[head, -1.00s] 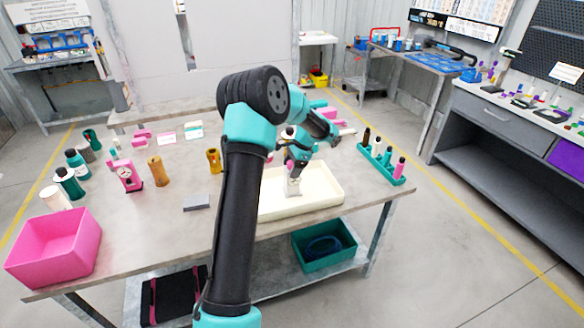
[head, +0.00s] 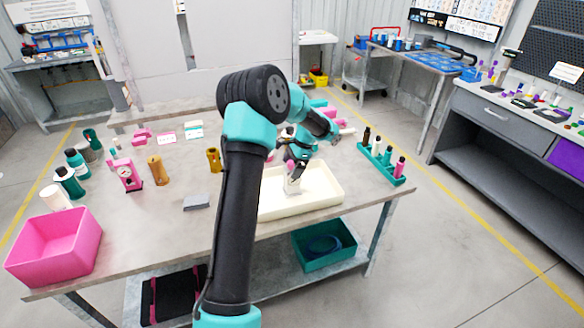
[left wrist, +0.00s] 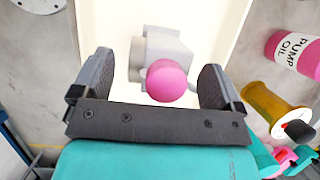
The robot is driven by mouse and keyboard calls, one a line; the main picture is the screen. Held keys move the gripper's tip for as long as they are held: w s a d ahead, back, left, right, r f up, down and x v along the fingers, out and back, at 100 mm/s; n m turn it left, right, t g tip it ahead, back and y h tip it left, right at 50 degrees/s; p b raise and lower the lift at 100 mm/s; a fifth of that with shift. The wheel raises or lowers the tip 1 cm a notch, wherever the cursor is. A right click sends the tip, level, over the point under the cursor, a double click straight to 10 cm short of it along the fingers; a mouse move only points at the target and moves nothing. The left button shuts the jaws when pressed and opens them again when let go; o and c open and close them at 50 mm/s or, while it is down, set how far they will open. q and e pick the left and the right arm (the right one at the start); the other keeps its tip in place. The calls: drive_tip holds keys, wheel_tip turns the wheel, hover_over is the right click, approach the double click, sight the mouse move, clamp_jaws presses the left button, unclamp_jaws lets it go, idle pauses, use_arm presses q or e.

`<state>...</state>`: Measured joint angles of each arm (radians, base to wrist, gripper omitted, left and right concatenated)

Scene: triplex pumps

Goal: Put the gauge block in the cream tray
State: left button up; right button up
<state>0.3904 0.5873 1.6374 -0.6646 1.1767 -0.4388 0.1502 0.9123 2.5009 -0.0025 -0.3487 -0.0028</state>
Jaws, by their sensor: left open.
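The cream tray (head: 320,203) stands on the table's right part, and its pale floor also shows in the left wrist view (left wrist: 110,22). A light grey block with a round pink knob (left wrist: 168,80), seemingly the gauge block, is over the tray floor; in the head view it shows as a small pale body (head: 292,186). I cannot tell whether it touches the floor. My left gripper (head: 297,170) is directly above it. In the left wrist view its open fingers (left wrist: 157,75) straddle the knob, with a gap on each side. My right gripper is not in view.
A teal rack of bottles (head: 382,163) stands right of the tray. A flat grey block (head: 196,203) lies to its left. A pink bin (head: 55,248), a pink gauge stand (head: 126,174) and amber cylinders (head: 158,171) stand further left. The table's front middle is mostly clear.

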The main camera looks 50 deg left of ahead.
use_arm(q)
drive_tip(key=v, duration=1.1)
drive_tip(key=shift+r, duration=0.35)
